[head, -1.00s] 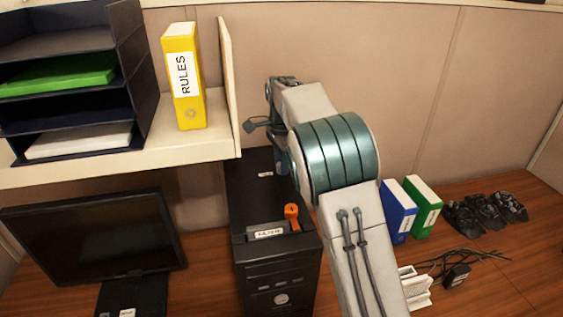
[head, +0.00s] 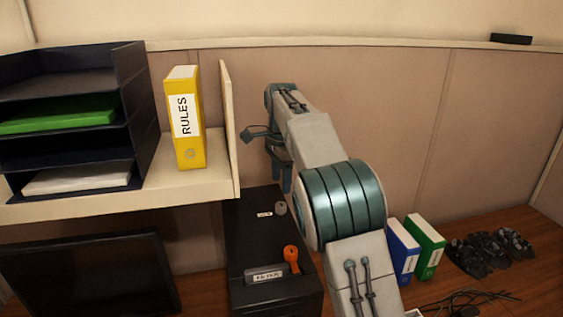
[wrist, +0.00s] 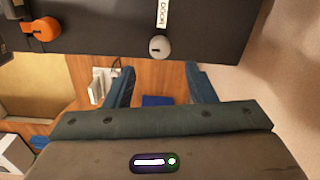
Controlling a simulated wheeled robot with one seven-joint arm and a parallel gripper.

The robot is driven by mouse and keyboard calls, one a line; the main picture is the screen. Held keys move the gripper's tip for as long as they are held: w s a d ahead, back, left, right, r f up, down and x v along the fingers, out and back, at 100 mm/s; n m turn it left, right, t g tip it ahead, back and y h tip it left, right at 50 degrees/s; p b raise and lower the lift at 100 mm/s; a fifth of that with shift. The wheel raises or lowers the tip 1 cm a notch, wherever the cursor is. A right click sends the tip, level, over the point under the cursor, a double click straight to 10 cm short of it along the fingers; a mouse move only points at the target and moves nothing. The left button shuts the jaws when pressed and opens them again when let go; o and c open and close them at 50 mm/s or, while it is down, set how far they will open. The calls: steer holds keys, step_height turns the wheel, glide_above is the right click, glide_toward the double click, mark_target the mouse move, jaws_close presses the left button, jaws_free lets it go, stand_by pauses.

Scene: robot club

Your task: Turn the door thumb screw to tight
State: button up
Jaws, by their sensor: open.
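The door thumb screw (head: 281,208) is a small grey knob on top of the black computer case (head: 247,237), beside a small white label. In the wrist view the knob (wrist: 160,47) sits near the case edge, below the label reading DOOR (wrist: 163,14). Which way its pointer is set is too small to tell. My gripper (head: 284,181) hangs just behind and above the knob in the head view. In the wrist view my gripper (wrist: 161,80) is open, with its two blue fingers apart and nothing between them. The knob shows beyond the fingertips, apart from them.
An orange lever (head: 291,256) stands on the case by another label (head: 267,275). A shelf (head: 120,190) with a yellow RULES binder (head: 186,125) and dark letter trays (head: 140,95) is left of my arm. Blue (head: 403,252) and green (head: 426,245) binders stand right.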

step_height(320, 180, up, 6)
steer(key=shift+s+f, duration=0.1)
stand_by(0.4)
steer(key=s+d+f+n+t+b, duration=0.25)
steer(key=s+d+n, duration=0.35)
steer(key=s+d, duration=0.75)
steer(key=s+d+f+n+b, duration=0.1)
steer(key=s+d+f+n, duration=0.1)
steer(key=s+f, duration=0.5)
steer(key=s+d+f+n+b, duration=0.2)
steer(key=s+f+n, duration=0.2)
steer(key=s, duration=0.9)
step_height(320, 180, down, 4)
steer(key=shift+s+d+r+n+t, duration=0.1)
steer(key=shift+s+d+n+t, duration=0.15)
steer(key=shift+d+n+t, duration=0.15)
